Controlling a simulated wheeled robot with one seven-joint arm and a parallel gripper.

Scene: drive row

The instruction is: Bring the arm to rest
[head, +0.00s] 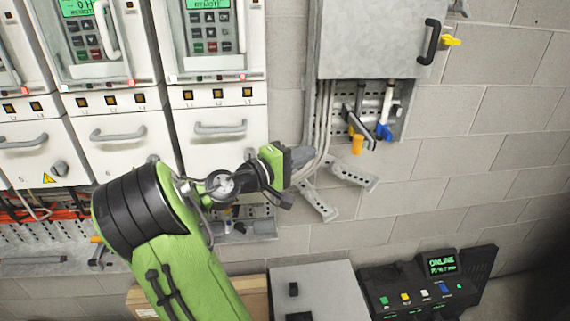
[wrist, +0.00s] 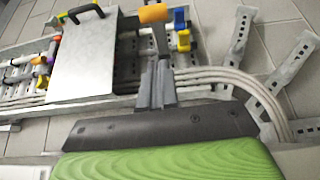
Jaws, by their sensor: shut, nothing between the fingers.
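My green arm reaches up from the bottom of the head view. My gripper (head: 307,156) is at its end, in front of the block wall, just below the grey wall box. In the wrist view, my gripper's dark fingers (wrist: 156,78) are together with nothing between them. They point toward the grey cables and the box's underside. I cannot tell whether the gripper touches the cables behind it.
White drive cabinets (head: 215,125) with handles line the left. A grey wall box (head: 370,40) hangs above right, with metal brackets (head: 320,205) below it. A black console (head: 395,290) and a grey box (head: 335,295) stand at the bottom. Bare wall (head: 470,170) lies right.

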